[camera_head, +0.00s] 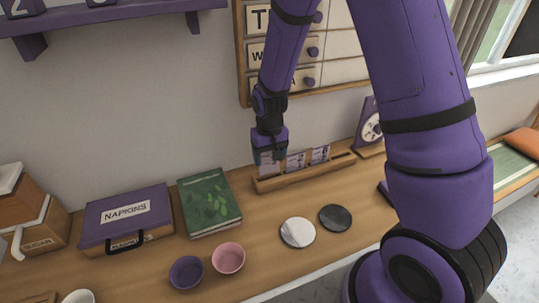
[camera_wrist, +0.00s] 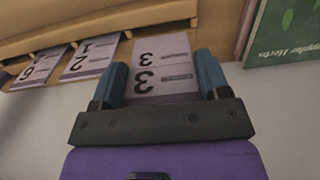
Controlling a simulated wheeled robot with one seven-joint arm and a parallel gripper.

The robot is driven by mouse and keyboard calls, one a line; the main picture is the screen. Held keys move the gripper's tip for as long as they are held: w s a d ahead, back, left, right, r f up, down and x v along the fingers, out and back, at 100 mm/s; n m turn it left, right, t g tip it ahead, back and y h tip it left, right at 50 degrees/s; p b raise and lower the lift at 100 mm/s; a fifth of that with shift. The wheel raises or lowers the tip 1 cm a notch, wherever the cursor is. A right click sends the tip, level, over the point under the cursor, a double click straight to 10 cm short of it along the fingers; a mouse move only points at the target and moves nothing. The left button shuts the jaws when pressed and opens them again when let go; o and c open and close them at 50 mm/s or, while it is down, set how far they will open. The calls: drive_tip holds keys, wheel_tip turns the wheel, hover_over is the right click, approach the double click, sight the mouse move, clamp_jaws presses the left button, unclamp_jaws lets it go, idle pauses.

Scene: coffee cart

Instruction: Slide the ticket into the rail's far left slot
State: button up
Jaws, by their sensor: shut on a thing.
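My gripper (camera_head: 268,157) is at the left end of the wooden ticket rail (camera_head: 300,177), pointing down. It is shut on a pale ticket (camera_head: 267,169) with a purple band. In the wrist view my gripper (camera_wrist: 161,66) has a blue finger at each side of the ticket (camera_wrist: 160,48), which bears large 3s. The ticket's lower edge is at or just above the rail (camera_wrist: 110,20); I cannot tell whether it is inside the slot. Two other tickets stand in the rail to the right in the head view, the nearer one (camera_head: 295,161) and the farther one (camera_head: 320,154).
A green book (camera_head: 209,202) lies left of the rail, beside a purple napkin box (camera_head: 127,219). A white disc (camera_head: 298,232) and a dark disc (camera_head: 335,218) lie in front. A purple stand (camera_head: 369,127) is at the rail's right end. A menu board (camera_head: 340,55) hangs behind.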

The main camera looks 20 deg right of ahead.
sight(270, 164)
drive_tip(key=shift+f, duration=1.95)
idle(1.2)
drive_tip(key=o, duration=1)
drive_tip(key=shift+r, duration=0.1)
wheel_tip(270, 164, up, 11)
drive_tip(key=shift+f, duration=0.15)
idle(0.4)
